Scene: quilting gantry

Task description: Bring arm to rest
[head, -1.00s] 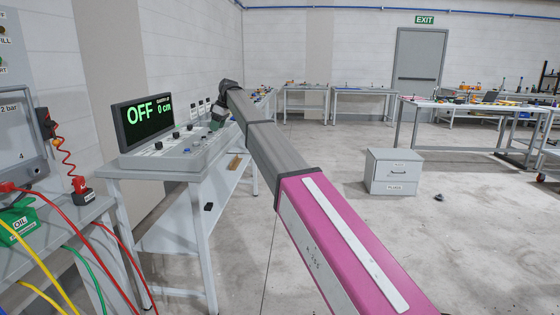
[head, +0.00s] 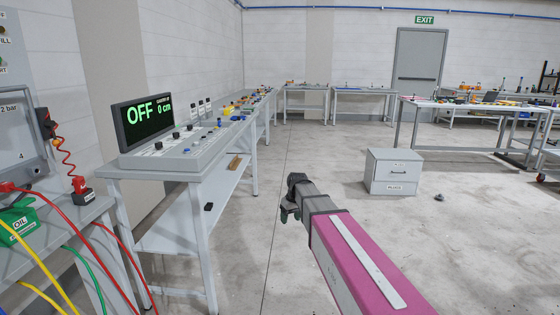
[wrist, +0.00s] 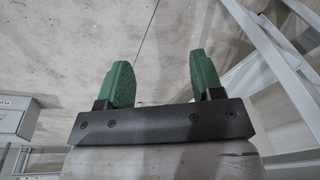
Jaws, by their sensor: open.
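My gripper (head: 289,212) is at the end of my pink and grey arm, out over open floor to the right of the control bench in the head view. In the wrist view, my gripper (wrist: 162,85) shows two green fingers spread apart with nothing between them, and bare concrete floor beyond. The control console (head: 190,146) stands on the bench, clear of my gripper. Its display (head: 145,120) reads OFF and 0 cm in green.
The grey bench (head: 150,175) stands at the left, with its legs (wrist: 268,60) also in the wrist view. A grey drawer cabinet (head: 393,172) stands on the floor to the right. Worktables (head: 362,91) line the back. The floor between bench and cabinet is clear.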

